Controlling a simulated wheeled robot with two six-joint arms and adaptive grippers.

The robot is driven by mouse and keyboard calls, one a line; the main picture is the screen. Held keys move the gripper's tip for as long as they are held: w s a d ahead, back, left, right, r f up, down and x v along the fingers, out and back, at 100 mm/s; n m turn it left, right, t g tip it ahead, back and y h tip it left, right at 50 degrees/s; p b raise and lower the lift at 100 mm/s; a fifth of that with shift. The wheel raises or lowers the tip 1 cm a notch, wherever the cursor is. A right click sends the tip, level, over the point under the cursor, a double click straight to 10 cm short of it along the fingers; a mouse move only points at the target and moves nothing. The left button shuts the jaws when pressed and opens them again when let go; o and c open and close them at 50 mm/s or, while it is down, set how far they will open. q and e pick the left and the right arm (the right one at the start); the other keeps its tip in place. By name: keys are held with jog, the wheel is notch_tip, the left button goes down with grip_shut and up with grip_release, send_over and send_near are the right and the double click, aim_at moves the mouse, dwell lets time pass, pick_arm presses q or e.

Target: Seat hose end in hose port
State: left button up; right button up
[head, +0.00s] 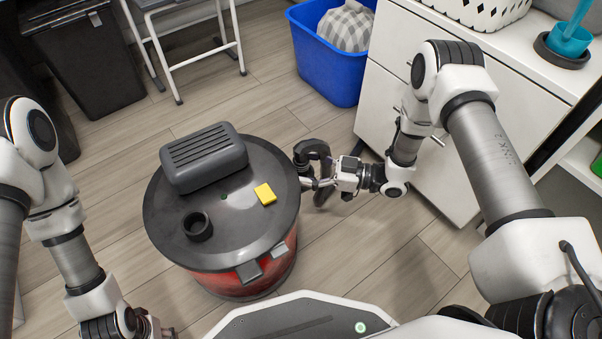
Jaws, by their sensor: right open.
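A shop vacuum with a red drum (230,287) and a round dark lid (235,255) stands on the floor ahead of me. A short black ring, which looks like the hose port (197,226), stands up from the left front of the lid. A curved black piece, apparently the hose end (313,149), is just right of the lid's rim, away from the ring. My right gripper (312,184) is open at this piece; whether it touches is unclear. My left gripper (158,330) is partly cut off at the bottom edge, its fingers hard to make out.
A dark ribbed motor housing (204,157) and a yellow block (265,194) are on the lid. A blue bin (325,60) and white drawers (395,125) stand behind my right arm. A dark bin (90,65) and white-framed stool (190,60) are at back left. Floor left of the vacuum is clear.

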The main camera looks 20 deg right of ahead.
jog(key=c, duration=1.2)
pick_arm(q)
jog(key=shift+r, duration=0.1)
pick_arm(e)
jog(key=shift+r, duration=0.2)
jog(key=shift+c, duration=0.2)
